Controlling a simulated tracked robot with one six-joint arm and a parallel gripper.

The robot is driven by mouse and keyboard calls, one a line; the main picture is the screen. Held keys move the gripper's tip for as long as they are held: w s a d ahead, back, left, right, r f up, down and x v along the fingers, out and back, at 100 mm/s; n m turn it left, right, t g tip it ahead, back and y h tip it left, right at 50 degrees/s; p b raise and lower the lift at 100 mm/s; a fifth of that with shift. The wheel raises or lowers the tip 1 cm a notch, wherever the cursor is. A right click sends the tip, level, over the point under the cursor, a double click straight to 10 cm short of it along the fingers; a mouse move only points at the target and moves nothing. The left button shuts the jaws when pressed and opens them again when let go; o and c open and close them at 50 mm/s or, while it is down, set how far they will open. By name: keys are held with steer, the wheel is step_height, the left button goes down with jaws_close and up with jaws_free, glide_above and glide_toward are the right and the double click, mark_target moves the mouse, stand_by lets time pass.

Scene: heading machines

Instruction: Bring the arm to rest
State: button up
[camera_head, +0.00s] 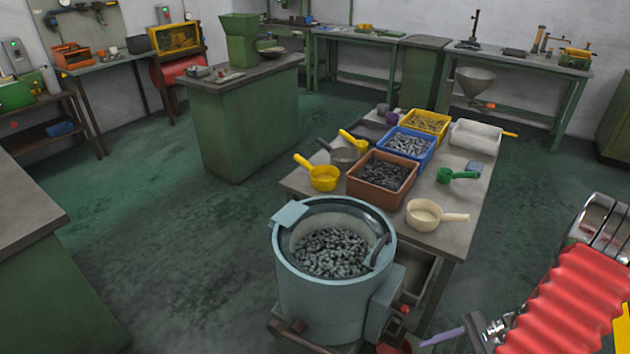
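My arm, with a red ribbed sleeve and chrome parts, reaches into the lower right corner of the head view. What looks like my gripper (476,332) is at the sleeve's lower left end, dark and metallic, partly cut off by the bottom edge. A thin lavender piece shows beside it; I cannot tell whether it is a finger or a separate thing. Whether the fingers are open or shut does not show. The arm end appears right of the grey-blue round bowl machine (296,297), which holds many small dark parts.
A workbench (458,237) behind the bowl carries a brown bin (383,180), a blue bin (407,148), a yellow bin (425,122) and several scoops. A green cabinet (243,125) stands farther back. Open floor (190,250) lies left of the bowl.

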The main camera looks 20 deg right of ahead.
steer(key=w+a+r+n+t+h, duration=0.1)
steer(key=w+a+r+n+h, duration=0.1)
steer(key=a+r+n+h, duration=0.3)
steer(key=w+a+r+n+h, duration=0.2)
steer(key=a+r+n+h, duration=0.3)
steer(key=a+r+n, duration=0.7)
steer(key=a+r, duration=0.4)
steer(key=r, duration=0.4)
steer(key=a+r, duration=0.5)
steer(key=r, duration=0.4)
steer(key=shift+w+a+n+t+h, duration=0.15)
steer(key=shift+a+n+t+h, duration=0.05)
steer(key=shift+n+t+h, duration=0.2)
